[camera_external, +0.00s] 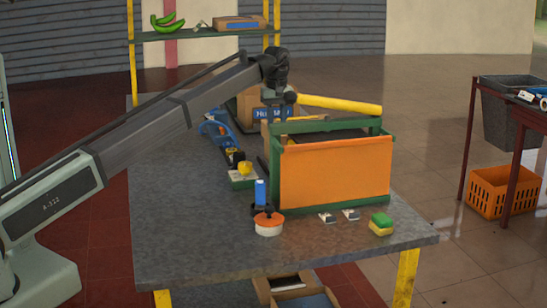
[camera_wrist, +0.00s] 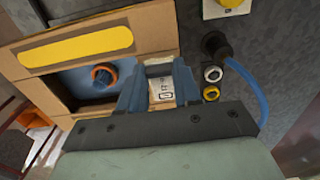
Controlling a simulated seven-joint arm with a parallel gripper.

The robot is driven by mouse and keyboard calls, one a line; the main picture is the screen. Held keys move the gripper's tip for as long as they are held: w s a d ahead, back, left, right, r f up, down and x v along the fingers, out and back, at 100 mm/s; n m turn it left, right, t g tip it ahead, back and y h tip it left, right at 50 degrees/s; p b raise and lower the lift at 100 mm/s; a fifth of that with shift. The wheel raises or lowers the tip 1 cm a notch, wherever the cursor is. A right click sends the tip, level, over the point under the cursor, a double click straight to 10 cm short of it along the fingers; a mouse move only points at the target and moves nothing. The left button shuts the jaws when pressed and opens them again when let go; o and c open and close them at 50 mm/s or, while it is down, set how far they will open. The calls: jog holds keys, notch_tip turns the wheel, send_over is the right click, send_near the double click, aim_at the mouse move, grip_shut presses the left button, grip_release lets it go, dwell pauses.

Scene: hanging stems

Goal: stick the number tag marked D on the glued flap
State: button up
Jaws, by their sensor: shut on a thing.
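My gripper (camera_wrist: 160,76) is shut on a small white tag (camera_wrist: 162,92) between its two blue fingers. The tag has dark print, too small to read for certain. Beyond the fingers is an open cardboard box (camera_wrist: 160,22) with a yellow strip (camera_wrist: 76,47) along one flap; whether this is the glued flap I cannot tell. The tag appears over the box's near edge, and I cannot tell whether it touches. In the external view my gripper is behind the orange-sided crate (camera_external: 335,172), its fingertips mostly hidden.
An orange-and-white round pot (camera_external: 269,224) and a green-yellow sponge (camera_external: 381,224) stand near the table's front. A thick yellow bar (camera_external: 340,105) extends above the crate. In the wrist view, a black knob with a blue cable (camera_wrist: 243,85) lies right of the fingers. The table's left front is clear.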

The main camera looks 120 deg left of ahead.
jog(key=o, duration=1.5)
jog(key=shift+c, duration=0.2)
jog(key=shift+r, duration=3.5)
